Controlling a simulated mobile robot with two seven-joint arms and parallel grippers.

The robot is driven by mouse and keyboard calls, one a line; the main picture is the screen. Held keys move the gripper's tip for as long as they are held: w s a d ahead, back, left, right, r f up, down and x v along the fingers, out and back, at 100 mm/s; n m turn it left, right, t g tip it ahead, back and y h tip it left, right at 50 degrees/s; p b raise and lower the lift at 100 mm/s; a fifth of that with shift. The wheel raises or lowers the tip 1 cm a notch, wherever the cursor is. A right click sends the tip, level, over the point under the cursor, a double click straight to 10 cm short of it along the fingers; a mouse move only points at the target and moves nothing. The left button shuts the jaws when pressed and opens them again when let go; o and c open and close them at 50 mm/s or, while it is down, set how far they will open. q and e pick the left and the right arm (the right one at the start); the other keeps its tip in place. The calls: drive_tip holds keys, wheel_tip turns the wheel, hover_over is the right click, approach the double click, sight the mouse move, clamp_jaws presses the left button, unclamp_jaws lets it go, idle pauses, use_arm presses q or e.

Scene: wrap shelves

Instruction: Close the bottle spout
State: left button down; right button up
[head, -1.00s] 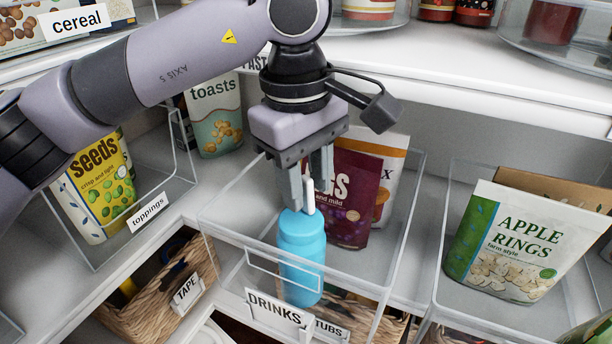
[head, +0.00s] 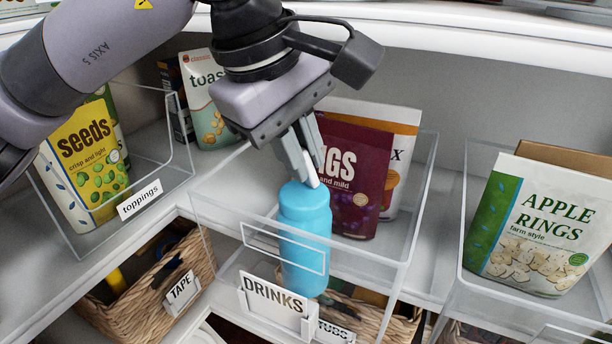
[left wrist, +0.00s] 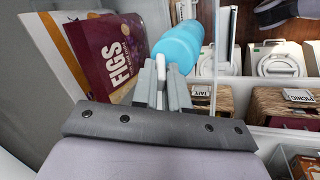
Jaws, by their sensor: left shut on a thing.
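The blue bottle (head: 305,238) stands upright in the clear bin labelled DRINKS. Its white spout (head: 311,172) sticks up from the top, tilted a little. My left gripper (head: 312,178) is above the bottle, tilted, with its fingers closed around the spout. In the left wrist view the bottle (left wrist: 179,46) shows just beyond the fingertips, with the white spout (left wrist: 161,66) between the fingers. My right gripper is in neither view.
The clear drinks bin (head: 400,255) also holds a FIGS pouch (head: 355,180) behind the bottle. An APPLE RINGS pouch (head: 530,225) stands to the right, a seeds pouch (head: 82,160) to the left. Woven baskets (head: 150,290) sit below.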

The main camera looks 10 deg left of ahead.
use_arm(q)
drive_tip(key=t+b, duration=0.1)
drive_tip(key=b, duration=0.1)
drive_tip(key=s+f+t+h+b, duration=0.1)
drive_tip(key=b, duration=0.2)
drive_tip(key=shift+a+f+h+b, duration=0.1)
drive_tip(key=shift+a+h+b, duration=0.2)
drive_tip(key=shift+a, duration=0.1)
drive_tip(key=shift+t+h+b, duration=0.3)
drive_tip(key=shift+b, duration=0.3)
drive_tip(key=shift+s+a+b, duration=0.1)
drive_tip(key=shift+b, duration=0.2)
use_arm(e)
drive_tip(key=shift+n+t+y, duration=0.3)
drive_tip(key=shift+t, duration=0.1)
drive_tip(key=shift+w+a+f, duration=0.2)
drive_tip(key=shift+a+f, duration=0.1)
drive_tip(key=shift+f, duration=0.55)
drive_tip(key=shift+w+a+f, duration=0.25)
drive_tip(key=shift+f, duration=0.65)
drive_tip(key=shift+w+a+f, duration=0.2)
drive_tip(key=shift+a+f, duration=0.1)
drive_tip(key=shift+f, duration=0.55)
use_arm(q)
drive_tip(key=c, duration=1.2)
unclamp_jaws()
drive_tip(key=shift+o, duration=0.2)
